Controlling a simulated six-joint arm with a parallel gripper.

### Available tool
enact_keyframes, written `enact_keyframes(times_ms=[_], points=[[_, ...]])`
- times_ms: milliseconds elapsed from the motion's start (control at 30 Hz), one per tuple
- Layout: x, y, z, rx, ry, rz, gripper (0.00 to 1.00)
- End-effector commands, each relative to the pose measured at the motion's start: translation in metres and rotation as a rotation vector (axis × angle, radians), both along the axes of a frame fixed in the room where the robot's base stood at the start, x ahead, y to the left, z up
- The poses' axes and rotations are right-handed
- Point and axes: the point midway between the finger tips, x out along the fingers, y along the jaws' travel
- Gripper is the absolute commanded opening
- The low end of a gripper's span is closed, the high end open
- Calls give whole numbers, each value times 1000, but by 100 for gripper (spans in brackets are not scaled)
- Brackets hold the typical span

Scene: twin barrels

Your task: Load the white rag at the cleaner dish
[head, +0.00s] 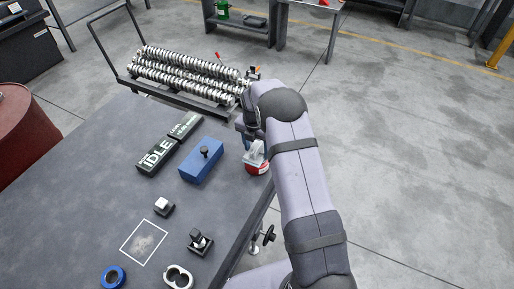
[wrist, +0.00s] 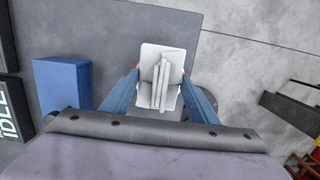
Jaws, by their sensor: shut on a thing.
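The white rag (wrist: 161,82) is pinched up in folds between the blue fingers of my gripper (wrist: 160,90), shut on it. In the head view the rag (head: 254,152) shows as a small white shape below my gripper (head: 252,138), partly hidden by my arm. The red cleaner dish (head: 257,168) is directly under the rag near the table's right edge. In the wrist view the rag covers nearly all of the dish, with only a trace of red beside it. I cannot tell whether the rag touches the dish.
A blue block (head: 202,160) with a black knob and a dark IDLE sign (head: 157,158) stand left of the dish. A marked square (head: 143,241), small fixtures and a blue ring (head: 113,277) are nearer the front. A rack of camshafts (head: 186,75) stands beyond the table.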

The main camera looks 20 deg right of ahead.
Motion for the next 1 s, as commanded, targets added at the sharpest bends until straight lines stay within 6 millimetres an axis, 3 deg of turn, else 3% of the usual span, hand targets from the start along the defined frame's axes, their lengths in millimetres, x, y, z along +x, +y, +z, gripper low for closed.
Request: enact_keyframes(times_ms=[267, 1000], points=[[-1, 0, 6, 0, 4, 0, 36], [0, 0, 61, 0, 1, 0, 36]])
